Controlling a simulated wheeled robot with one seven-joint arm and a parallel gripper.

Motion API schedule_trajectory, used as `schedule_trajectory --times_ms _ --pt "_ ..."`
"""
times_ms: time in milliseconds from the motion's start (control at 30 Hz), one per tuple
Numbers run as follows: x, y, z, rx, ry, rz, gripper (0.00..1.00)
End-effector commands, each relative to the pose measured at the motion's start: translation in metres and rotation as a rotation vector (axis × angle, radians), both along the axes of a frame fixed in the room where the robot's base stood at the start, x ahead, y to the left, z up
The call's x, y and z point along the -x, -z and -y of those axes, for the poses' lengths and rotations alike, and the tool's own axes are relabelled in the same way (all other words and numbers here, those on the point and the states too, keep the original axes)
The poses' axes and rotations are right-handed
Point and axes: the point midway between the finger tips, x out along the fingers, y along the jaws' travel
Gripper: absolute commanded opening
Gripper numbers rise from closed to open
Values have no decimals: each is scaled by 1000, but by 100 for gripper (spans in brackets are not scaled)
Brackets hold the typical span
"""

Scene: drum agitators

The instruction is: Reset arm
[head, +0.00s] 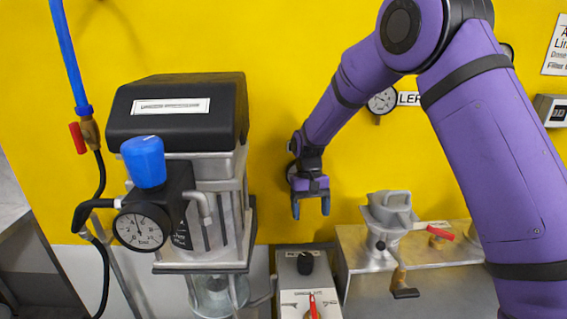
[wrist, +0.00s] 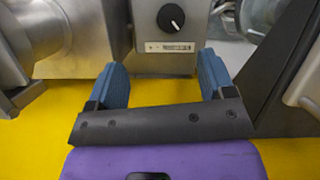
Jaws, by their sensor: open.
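My gripper (head: 311,207) hangs at the end of my purple arm near the middle of the head view, in front of the yellow wall. Its two blue fingers point down and are apart, with nothing between them. In the wrist view, my gripper (wrist: 160,78) also shows open and empty. The box's black knob (wrist: 171,17) shows beyond the fingers in the wrist view.
A black-topped agitator (head: 178,118) with a blue cap (head: 143,161) and a pressure gauge (head: 141,227) stands left of my gripper. A grey metal fitting (head: 389,212) sits on a steel shelf (head: 357,245) to the right. The wall (head: 290,70) above my gripper is clear.

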Motion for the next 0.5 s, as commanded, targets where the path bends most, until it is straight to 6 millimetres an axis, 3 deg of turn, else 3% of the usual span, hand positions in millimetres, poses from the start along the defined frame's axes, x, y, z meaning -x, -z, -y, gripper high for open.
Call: schedule_trajectory --times_ms 100,500 --pt "10 -45 20 -21 15 59 76" --pt "69 -159 85 -66 58 249 76"
